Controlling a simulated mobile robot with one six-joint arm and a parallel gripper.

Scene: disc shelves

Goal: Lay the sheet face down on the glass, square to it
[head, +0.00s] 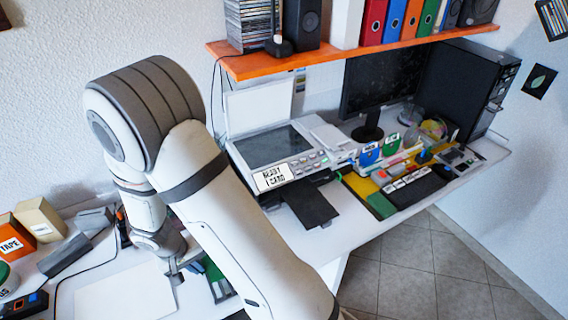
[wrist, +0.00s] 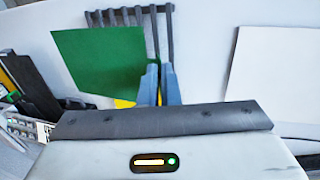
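A blank white sheet (head: 125,295) lies on the desk at the lower left in the head view. In the wrist view the sheet (wrist: 282,68) is at the right, apart from my fingers. The scanner's dark glass (head: 272,147) is bare, with its white lid (head: 258,106) raised behind it. My gripper (head: 180,266) is low over the desk near the sheet's right edge, partly hidden by my arm.
A green card (wrist: 102,60) and a dark slotted rack (wrist: 133,17) are just beyond my fingers. An orange tape box (head: 14,238) stands at the far left. The scanner's dark front tray (head: 308,204) sticks out. An orange shelf (head: 330,58) overhangs the scanner.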

